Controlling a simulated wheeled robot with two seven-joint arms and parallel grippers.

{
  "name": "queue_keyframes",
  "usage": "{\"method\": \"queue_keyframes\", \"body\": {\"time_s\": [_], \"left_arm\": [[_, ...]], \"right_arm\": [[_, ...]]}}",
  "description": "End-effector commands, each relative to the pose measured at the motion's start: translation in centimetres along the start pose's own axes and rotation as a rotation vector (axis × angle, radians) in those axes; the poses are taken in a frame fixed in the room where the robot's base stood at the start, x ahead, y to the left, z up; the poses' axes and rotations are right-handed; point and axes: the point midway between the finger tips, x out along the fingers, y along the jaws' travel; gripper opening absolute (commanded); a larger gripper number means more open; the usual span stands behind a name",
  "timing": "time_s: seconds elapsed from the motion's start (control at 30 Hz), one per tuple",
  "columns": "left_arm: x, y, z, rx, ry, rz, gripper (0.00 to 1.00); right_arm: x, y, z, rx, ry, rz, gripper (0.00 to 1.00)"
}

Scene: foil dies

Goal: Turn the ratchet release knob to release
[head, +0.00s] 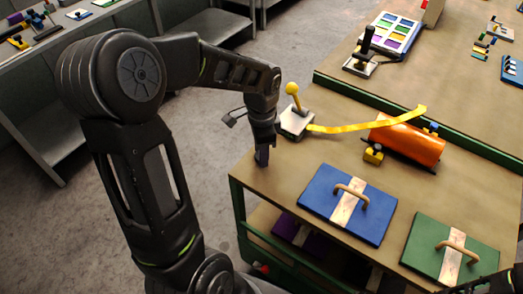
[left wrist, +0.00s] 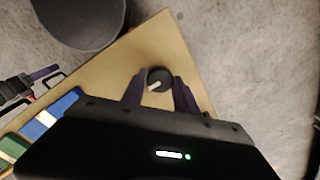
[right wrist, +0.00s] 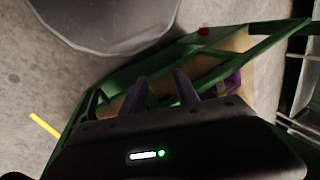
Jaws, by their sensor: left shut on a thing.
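The ratchet release knob (left wrist: 157,76) is a round dark knob with a white pointer mark, near the corner of the tan bench top in the left wrist view. My left gripper (left wrist: 160,86) is shut on it, one finger on each side. In the head view my left gripper (head: 262,157) points down at the bench's left edge and hides the knob. A yellow strap (head: 365,127) runs from a pale block with a yellow ball lever (head: 292,90) to an orange roll (head: 412,140). My right gripper (right wrist: 160,86) is open and empty beside the green bench frame.
A blue panel (head: 320,193) and a green panel (head: 428,248) with handles lie on the bench (head: 270,190). A small yellow block (head: 373,154) sits by the roll. A black joystick (head: 366,45) and a tray of coloured tiles (head: 395,33) stand behind a green rail.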

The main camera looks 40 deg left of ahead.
Motion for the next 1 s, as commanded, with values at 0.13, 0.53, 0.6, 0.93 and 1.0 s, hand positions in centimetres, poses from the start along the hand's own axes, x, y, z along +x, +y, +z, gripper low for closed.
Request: {"method": "queue_keyframes", "body": {"time_s": [0.13,0.53,0.6,0.93,1.0], "left_arm": [[-0.07,-0.07,-0.07,0.037,0.002,-0.002,0.0],[-0.07,-0.07,-0.07,0.053,0.002,-0.003,0.0],[-0.07,-0.07,-0.06,0.053,0.002,-0.003,0.37],[-0.02,-0.03,-0.02,0.051,0.001,-0.001,0.57],[-0.02,-0.02,-0.02,0.051,0.001,-0.001,0.57]], "right_arm": [[-0.04,-0.01,0.01,0.0,0.0,0.0,0.36],[-0.04,-0.01,0.02,0.0,0.0,0.0,0.36],[-0.04,-0.01,0.02,0.0,0.0,0.0,0.36],[-0.04,-0.01,0.01,0.0,0.0,0.0,0.36],[-0.04,-0.01,0.01,0.0,0.0,0.0,0.36]]}}
